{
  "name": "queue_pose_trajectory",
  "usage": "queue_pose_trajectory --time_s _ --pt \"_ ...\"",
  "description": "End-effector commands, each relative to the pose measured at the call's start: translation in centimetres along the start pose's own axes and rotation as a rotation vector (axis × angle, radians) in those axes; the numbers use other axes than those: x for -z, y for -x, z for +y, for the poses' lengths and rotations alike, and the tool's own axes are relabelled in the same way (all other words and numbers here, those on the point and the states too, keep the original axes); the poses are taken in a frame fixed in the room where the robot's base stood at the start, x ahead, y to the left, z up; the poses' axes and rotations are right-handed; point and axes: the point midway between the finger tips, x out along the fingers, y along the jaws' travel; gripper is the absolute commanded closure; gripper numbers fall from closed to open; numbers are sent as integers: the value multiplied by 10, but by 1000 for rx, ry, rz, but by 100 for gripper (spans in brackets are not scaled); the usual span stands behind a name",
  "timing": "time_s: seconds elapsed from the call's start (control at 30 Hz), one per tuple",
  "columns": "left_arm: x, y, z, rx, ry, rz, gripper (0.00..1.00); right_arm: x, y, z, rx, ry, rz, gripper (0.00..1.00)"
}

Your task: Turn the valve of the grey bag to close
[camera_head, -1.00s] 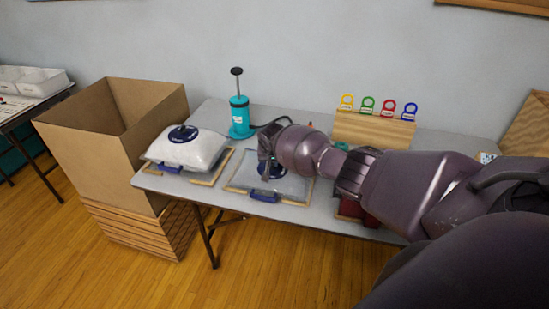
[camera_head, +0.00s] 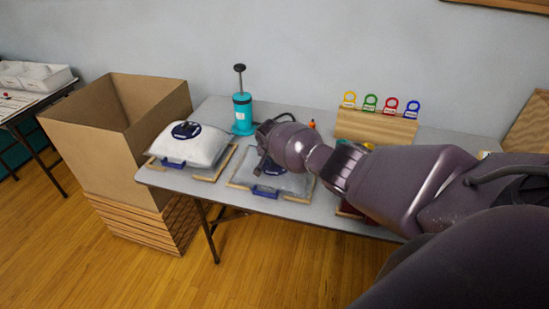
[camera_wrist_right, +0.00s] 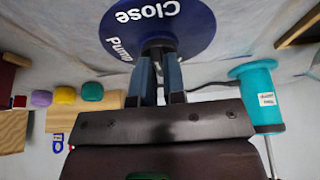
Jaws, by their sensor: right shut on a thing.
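The grey bag (camera_head: 296,184) lies on a wooden-edged frame at the table's front middle, with a blue clip at its front edge. Its blue valve (camera_head: 274,170) is partly hidden by my right gripper (camera_head: 261,160) in the head view. In the right wrist view the round blue valve disc (camera_wrist_right: 190,35) shows the words "Close" and "Pump" upside down. My right gripper (camera_wrist_right: 158,58) is shut on the valve's knob at the disc's centre. My left gripper is not in view.
A white bag (camera_head: 205,147) with its own blue valve lies to the left. A teal pump (camera_head: 242,112) stands behind. A wooden rack (camera_head: 375,127) with coloured tags is at the back right. A large cardboard box (camera_head: 85,150) stands left of the table.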

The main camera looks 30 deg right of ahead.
Motion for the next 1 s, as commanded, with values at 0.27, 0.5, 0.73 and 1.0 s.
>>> queue_pose_trajectory --time_s 0.27,0.5,0.73,1.0 --pt "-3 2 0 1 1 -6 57 -1 -1 0 -1 0 -1 63" --pt "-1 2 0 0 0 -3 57 0 1 0 1 1 0 63" --pt "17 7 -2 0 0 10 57 2 24 0 3 1 1 63" --pt "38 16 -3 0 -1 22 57 1 62 0 3 1 0 63"
